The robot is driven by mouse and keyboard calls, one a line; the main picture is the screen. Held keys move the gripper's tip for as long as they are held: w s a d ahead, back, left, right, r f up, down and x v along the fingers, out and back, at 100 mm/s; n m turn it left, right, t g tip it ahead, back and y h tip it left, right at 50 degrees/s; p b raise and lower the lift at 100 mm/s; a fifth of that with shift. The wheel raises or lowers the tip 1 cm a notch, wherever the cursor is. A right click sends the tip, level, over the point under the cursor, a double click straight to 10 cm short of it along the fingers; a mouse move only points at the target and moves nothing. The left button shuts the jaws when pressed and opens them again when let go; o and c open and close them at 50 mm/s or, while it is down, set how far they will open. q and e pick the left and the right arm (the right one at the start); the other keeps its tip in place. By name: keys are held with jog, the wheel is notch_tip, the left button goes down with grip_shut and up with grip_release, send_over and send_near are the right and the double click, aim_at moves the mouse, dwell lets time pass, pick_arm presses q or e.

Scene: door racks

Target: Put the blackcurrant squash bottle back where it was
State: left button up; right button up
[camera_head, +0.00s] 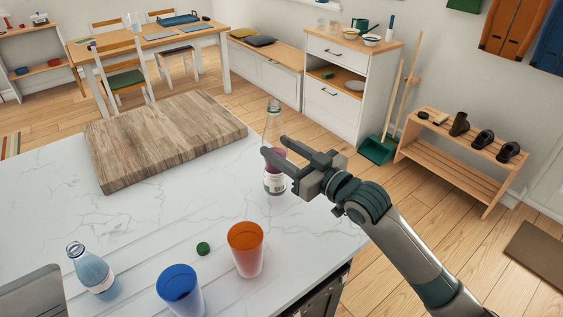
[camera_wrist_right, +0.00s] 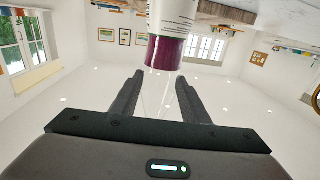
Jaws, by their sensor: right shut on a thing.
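The blackcurrant squash bottle (camera_head: 274,184) is a clear bottle with purple contents and a white label. It is upright near the right edge of the marble counter (camera_head: 150,215), to the right of the wooden board. I cannot tell if its base touches the counter. My right gripper (camera_head: 274,158) is shut on the bottle from the right. In the right wrist view the fingers (camera_wrist_right: 158,95) are on either side of its clear part, with the purple contents and label (camera_wrist_right: 172,30) beyond. My left gripper is not in view.
A thick wooden board (camera_head: 165,135) lies at the back of the counter. A pale blue bottle (camera_head: 93,272), a blue cup (camera_head: 180,290), an orange cup (camera_head: 246,248) and a green cap (camera_head: 203,248) are in front. The counter between board and cups is clear.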

notch_tip(320, 180, down, 3)
jog(key=shift+f+p, duration=0.2)
jog(key=shift+p, duration=0.4)
jog(key=shift+f, duration=0.4)
jog(key=o, duration=1.3)
jog(key=shift+o, duration=0.2)
